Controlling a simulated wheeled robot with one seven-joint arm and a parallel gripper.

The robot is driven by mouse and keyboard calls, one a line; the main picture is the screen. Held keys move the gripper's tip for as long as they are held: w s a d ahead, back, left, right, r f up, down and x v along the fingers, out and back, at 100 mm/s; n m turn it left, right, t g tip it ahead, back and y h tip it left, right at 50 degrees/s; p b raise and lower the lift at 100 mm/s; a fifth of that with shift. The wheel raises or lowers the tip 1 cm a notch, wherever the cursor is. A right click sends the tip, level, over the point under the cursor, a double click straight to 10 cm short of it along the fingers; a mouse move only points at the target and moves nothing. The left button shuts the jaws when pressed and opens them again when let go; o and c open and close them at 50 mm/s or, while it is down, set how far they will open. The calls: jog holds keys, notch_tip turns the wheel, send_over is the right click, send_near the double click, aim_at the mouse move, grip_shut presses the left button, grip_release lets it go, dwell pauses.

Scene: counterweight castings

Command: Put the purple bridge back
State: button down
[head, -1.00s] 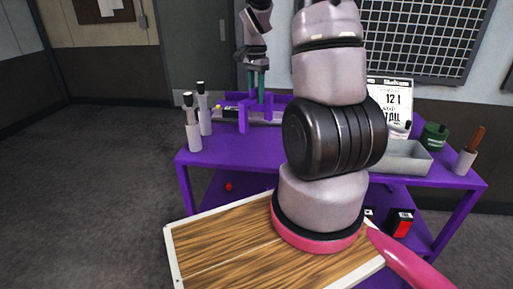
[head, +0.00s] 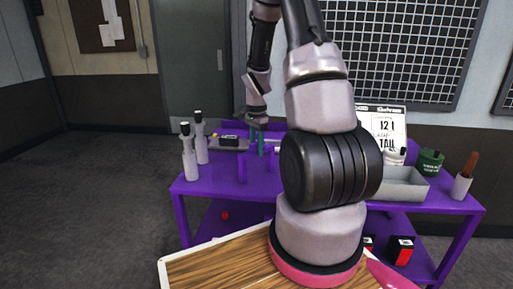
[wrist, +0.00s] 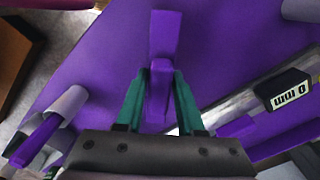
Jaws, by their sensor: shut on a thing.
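The purple bridge (wrist: 158,88) sits between the teal fingers of my gripper (wrist: 159,95) in the wrist view, and the gripper is shut on it. In the head view my gripper (head: 256,143) is over the left half of the purple table (head: 222,178). The bridge's upright (head: 241,168) shows just below the fingers, hard to tell from the purple tabletop. I cannot tell whether the bridge touches the table. My arm hides the middle of the table.
A grey strip with a black display (wrist: 288,90) lies right of the bridge. Two white bottles (head: 189,158) stand at the table's left. A metal tray (head: 405,184), a green canister (head: 429,162) and a holder (head: 461,186) are at the right. A wooden board (head: 215,267) is in front.

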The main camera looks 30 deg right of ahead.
jog(key=shift+f, duration=0.1)
jog(key=c, duration=0.5)
grip_release()
notch_tip(320, 180, up, 12)
jog(key=s+a+r+n+t, duration=0.2)
jog(key=s+a+r, duration=0.1)
jog(key=r, duration=0.3)
jog(key=s+a+r+n+t, duration=0.1)
jog(key=s+a+r+n, duration=0.25)
jog(key=r, duration=0.35)
jog(key=s+a+r+n+t, duration=0.1)
jog(key=s+a+r+n, duration=0.1)
jog(key=s, duration=0.2)
jog(key=s+a+r+n+t+y, duration=0.1)
jog(key=s+a+r+n, duration=0.1)
jog(key=s, duration=0.2)
jog(key=s+a+r+n+t+y, duration=0.1)
jog(key=s+a+r+n+t, duration=0.1)
jog(key=s, duration=0.3)
jog(key=shift+s+a+r, duration=0.1)
jog(key=shift+a+r, duration=0.4)
